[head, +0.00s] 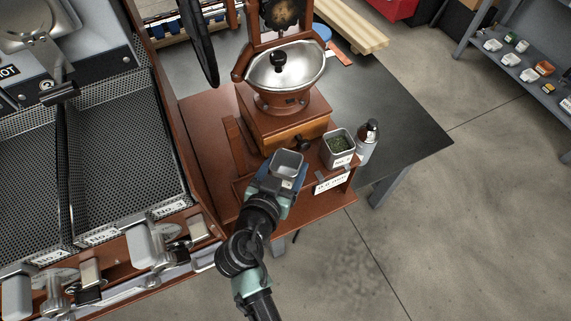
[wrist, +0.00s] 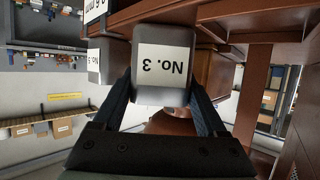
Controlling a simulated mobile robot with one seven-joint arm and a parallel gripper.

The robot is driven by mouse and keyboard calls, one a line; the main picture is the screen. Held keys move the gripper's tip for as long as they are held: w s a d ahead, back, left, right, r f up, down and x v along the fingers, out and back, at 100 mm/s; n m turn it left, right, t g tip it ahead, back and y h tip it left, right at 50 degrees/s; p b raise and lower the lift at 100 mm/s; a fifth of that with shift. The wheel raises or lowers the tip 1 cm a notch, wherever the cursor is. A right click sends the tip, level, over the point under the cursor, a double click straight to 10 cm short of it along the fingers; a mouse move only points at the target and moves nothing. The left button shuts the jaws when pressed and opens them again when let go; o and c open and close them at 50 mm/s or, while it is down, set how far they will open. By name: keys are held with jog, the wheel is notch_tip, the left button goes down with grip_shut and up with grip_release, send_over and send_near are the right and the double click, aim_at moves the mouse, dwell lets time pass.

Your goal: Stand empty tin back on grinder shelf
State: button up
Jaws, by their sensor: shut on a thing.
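My gripper (head: 280,182) is shut on a small square grey tin (head: 288,161). The tin looks open-topped and empty, and it is about upright in the head view. In the wrist view, which looks upside down, my gripper's fingers (wrist: 163,92) clasp the tin (wrist: 150,98) on both sides, and its white label reads "No. 3". The tin is at the front of the grinder's wooden shelf (head: 308,188), left of a second tin. I cannot tell whether it touches the shelf. The copper-brown grinder (head: 283,103) stands behind.
A wooden post (head: 232,143) rises behind on the left. Perforated trays (head: 125,150) lie further left. The dark table (head: 400,120) is clear to the right.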

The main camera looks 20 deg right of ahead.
jog(key=shift+f, duration=0.1)
jog(key=o, duration=1.5)
jog(key=b+v, duration=0.1)
jog(key=v, duration=1.1)
